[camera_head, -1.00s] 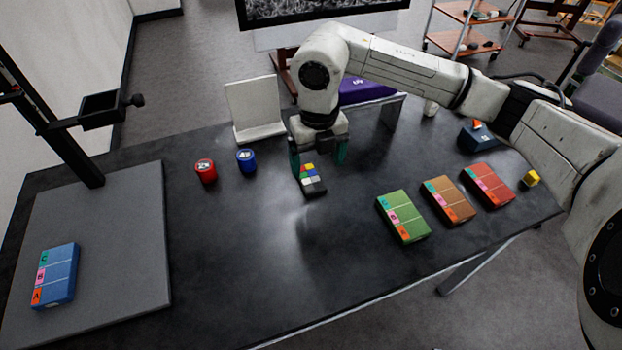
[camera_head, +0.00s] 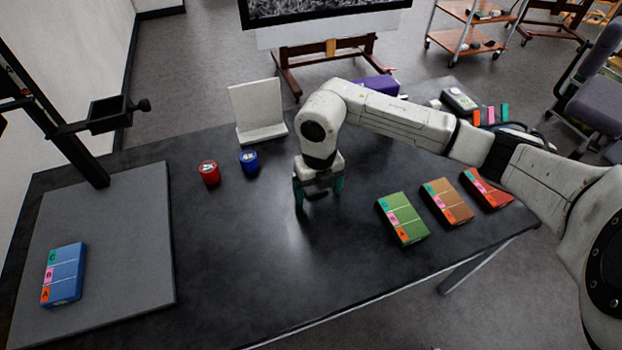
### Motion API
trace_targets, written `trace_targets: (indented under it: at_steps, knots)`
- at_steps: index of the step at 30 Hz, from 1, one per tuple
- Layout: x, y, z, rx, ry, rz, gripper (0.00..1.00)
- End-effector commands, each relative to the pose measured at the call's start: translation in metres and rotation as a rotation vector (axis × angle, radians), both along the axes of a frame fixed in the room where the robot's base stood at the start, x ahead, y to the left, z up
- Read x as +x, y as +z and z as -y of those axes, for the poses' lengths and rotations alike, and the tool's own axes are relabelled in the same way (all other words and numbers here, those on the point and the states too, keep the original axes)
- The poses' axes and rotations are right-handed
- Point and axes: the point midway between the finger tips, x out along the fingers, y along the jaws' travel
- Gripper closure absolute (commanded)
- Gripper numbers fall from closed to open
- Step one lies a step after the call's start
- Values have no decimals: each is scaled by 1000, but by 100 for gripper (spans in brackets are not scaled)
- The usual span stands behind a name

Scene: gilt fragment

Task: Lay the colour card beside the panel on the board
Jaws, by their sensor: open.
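My gripper (camera_head: 318,195) is low over the middle of the black table, pointing down, with its green-tipped fingers apart. The colour card, which showed beneath it a second ago as a small dark card with coloured squares, is now hidden behind the gripper. A dark piece shows between the fingers, but I cannot tell whether it is the card. The blue panel (camera_head: 65,275), with A, B and C labels, lies on the grey board (camera_head: 118,240) at the left. Bare board is visible to the right of the panel and above it.
A red pot (camera_head: 208,173) and a blue pot (camera_head: 249,161) stand between the board and my gripper. A white stand (camera_head: 258,115) is behind them. Green (camera_head: 403,218), orange-brown (camera_head: 447,201) and red (camera_head: 484,188) panels lie at the right. The table's front middle is clear.

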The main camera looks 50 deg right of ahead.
Motion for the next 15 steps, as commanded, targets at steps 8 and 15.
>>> trace_targets:
  at_steps: [8,15]
  knots:
    - [0,0,0,0,0,0,33]
    - [0,0,0,0,0,0,56]
